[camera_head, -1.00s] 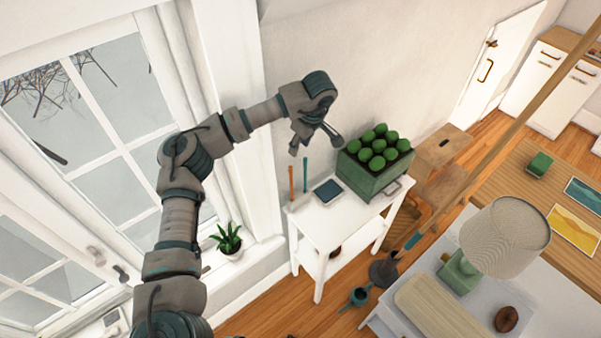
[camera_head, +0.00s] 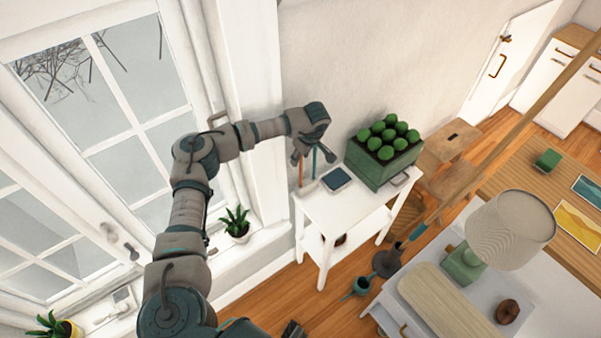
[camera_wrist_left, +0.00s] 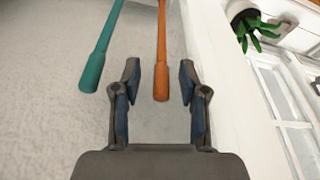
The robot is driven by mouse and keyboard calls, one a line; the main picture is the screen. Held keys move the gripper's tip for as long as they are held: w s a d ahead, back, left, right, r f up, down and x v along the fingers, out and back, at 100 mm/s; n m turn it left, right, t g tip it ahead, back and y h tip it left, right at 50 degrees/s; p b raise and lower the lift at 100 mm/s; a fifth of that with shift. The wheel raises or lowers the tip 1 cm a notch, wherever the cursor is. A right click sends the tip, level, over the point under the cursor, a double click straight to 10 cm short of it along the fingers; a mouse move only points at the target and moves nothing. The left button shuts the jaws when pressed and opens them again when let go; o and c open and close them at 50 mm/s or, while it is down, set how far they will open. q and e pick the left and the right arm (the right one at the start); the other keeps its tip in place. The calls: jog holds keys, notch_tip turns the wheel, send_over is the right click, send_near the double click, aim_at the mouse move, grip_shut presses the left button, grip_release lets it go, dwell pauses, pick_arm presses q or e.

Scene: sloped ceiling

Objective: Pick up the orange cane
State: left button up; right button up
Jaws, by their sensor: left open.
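The orange cane (camera_head: 300,172) stands upright against the wall at the left end of the white side table, partly hidden by my gripper. A teal cane (camera_head: 314,162) stands just right of it. My left gripper (camera_head: 314,154) is open and empty, in front of the upper part of the canes. In the left wrist view, the orange cane (camera_wrist_left: 161,60) lines up with the gap between the fingers of my left gripper (camera_wrist_left: 160,78), with no finger visibly touching it. The teal cane (camera_wrist_left: 100,58) is outside the left finger there. My right gripper is out of view.
The white side table (camera_head: 335,207) carries a green crate (camera_head: 375,172) of green fruit and a dark blue tablet-like item (camera_head: 336,179). A window and a potted plant (camera_head: 235,223) are at left. A lamp (camera_head: 512,230) stands on a cabinet at right.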

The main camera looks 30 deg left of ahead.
pick_arm(q)
jog(key=shift+x, duration=0.85)
grip_shut()
